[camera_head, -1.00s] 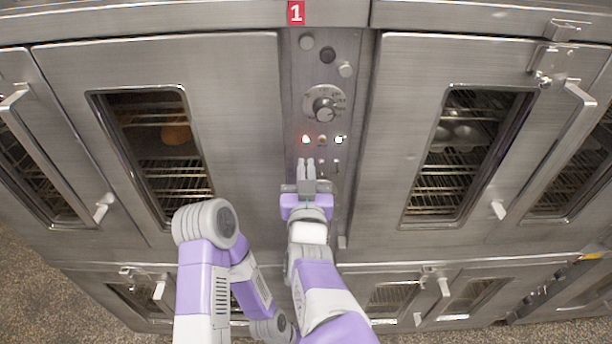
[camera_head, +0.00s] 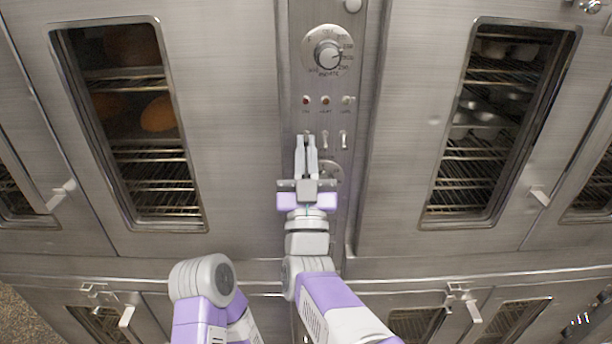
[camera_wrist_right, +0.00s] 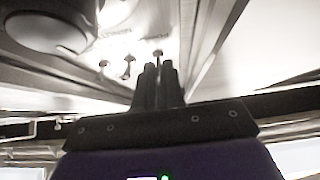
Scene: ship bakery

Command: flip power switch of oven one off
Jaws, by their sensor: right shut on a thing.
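The control panel (camera_head: 295,80) of the oven is a narrow steel strip between two glass doors. A row of small toggle switches sits below three indicator lamps. The middle switch (camera_head: 325,140) and right switch (camera_head: 343,140) show clear of my gripper. My right gripper (camera_head: 306,142) is shut on the leftmost switch, the power switch, which its fingertips mostly hide. In the right wrist view, the fingertips (camera_wrist_right: 158,70) are close together at a small switch (camera_wrist_right: 158,53). The left lamp (camera_head: 306,100) and right lamp (camera_head: 347,100) look unlit. My left gripper is out of view.
A round dial (camera_head: 328,54) is above the lamps. The left oven door (camera_head: 230,130) and right oven door (camera_head: 410,130) are closed, with bread and metal tins behind their windows. Lower oven doors (camera_head: 150,297) are below. A round fitting (camera_head: 333,172) sits beside my right fingers.

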